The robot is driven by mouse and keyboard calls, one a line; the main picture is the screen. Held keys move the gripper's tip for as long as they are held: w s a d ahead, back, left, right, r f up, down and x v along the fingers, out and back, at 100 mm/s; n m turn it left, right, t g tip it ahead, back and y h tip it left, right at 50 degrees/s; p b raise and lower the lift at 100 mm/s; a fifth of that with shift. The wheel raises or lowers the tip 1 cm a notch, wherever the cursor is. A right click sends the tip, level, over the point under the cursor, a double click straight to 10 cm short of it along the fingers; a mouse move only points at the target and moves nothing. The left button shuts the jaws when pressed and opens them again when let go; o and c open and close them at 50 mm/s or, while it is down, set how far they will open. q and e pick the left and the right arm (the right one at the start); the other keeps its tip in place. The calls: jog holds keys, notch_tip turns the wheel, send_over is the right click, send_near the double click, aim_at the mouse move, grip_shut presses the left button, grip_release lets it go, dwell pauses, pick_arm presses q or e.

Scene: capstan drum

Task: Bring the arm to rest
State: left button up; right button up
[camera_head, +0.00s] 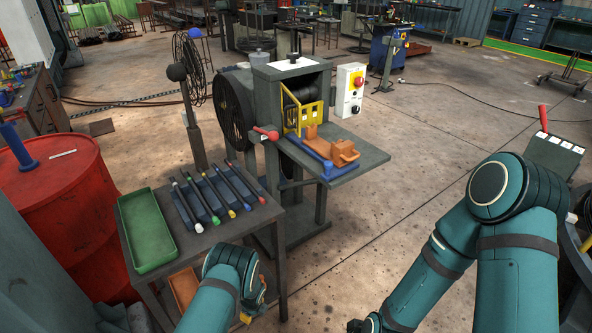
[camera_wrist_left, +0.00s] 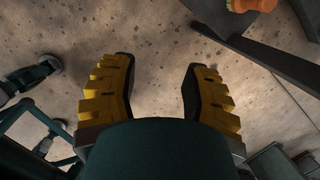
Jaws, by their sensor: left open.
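My left gripper (camera_head: 255,305) is low in the head view, beside the right edge of the small side table, mostly hidden behind my own wrist. In the left wrist view my left gripper (camera_wrist_left: 158,90) has its two yellow-backed fingers wide apart, with only bare floor between them. My right arm comes in from the right and bends down to the bottom edge; its gripper is outside the head view. The capstan machine (camera_head: 290,70) stands ahead with a yellow guard (camera_head: 303,117) at its drum opening.
The side table holds a green tray (camera_head: 146,228) and several dark rods with coloured ends (camera_head: 227,185). An orange-brown block (camera_head: 318,140) lies on the machine's shelf (camera_head: 358,160). A red barrel (camera_head: 62,200) stands at left. Floor (camera_head: 350,240) between the arms is clear.

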pick_arm(q)
jog(key=s+d+r+n+h, duration=0.2)
jog(key=s+r+n, duration=1)
jog(key=s+d+r+n+h, duration=0.3)
jog(key=s+r+n, duration=0.9)
jog(key=r+n, duration=0.1)
jog(key=shift+s+d+r+n, duration=0.15)
jog(key=shift+d+r+n, duration=0.1)
jog(key=shift+d+n, duration=0.1)
